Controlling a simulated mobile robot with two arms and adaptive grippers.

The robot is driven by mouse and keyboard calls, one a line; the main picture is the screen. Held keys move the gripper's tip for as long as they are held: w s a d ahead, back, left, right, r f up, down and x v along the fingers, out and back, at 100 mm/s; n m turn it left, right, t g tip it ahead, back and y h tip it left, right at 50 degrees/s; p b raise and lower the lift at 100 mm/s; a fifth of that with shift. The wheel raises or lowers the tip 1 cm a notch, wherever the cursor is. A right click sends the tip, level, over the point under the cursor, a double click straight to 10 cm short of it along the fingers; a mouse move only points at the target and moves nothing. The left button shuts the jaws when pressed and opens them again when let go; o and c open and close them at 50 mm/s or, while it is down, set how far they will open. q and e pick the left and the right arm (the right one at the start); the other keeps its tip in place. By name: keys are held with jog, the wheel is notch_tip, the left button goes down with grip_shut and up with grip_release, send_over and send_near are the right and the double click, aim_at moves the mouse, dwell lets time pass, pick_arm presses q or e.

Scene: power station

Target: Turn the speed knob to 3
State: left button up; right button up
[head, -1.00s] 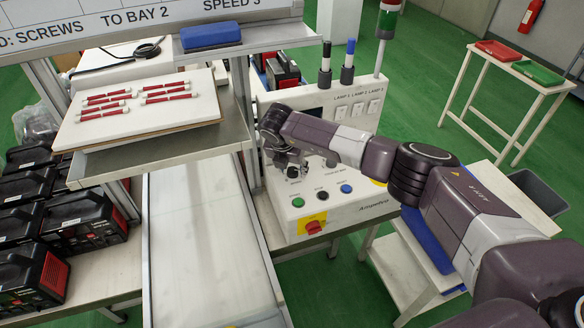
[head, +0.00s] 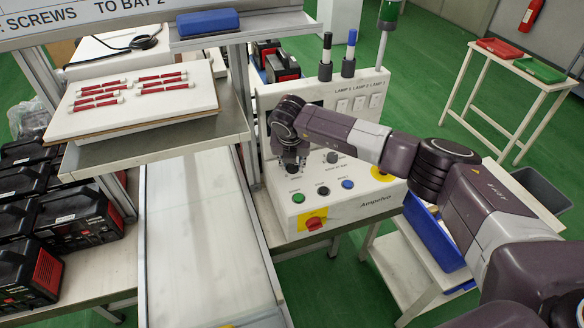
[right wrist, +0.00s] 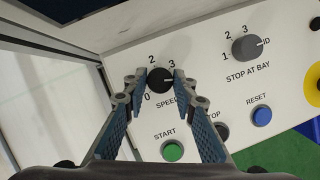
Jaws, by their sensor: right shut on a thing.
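The black speed knob (right wrist: 160,80) sits on the white panel of the control box (head: 345,208). In the right wrist view its white pointer mark faces right, just below the printed 3. The 0 and 2 show; the 1 is not visible. My right gripper (head: 291,165) is over the left part of the panel in the head view. In the right wrist view its fingertips (right wrist: 158,84) stand on both sides of the speed knob, shut on it. The right finger covers part of the SPEED label. My left gripper is not in view.
The grey stop-at-bay knob (right wrist: 246,47) is right of the speed knob. Below are the green start button (right wrist: 172,151), the dark stop button and the blue reset button (right wrist: 261,115). A red switch (head: 314,223) sits lower. A shelf with a white board (head: 190,98) stands left.

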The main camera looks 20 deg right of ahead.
jog(key=n+b, duration=0.1)
jog(key=b, duration=0.1)
jog(key=n+y+b, duration=0.1)
jog(key=n+b, duration=0.1)
jog(key=n+y+b, duration=0.1)
jog(key=n, duration=0.1)
jog(key=shift+d+f+b, duration=0.15)
jog(key=shift+f+b, duration=0.1)
jog(key=shift+b, duration=0.15)
jog(key=shift+d+r+n+y+b, duration=0.15)
jog(key=shift+n+y+b, duration=0.55)
jog(key=shift+n+b, duration=0.95)
jog(key=shift+r+n, duration=0.15)
jog(key=shift+n, duration=0.2)
jog(key=o, duration=1.1)
jog(key=shift+o, duration=0.2)
jog(key=v, duration=1.2)
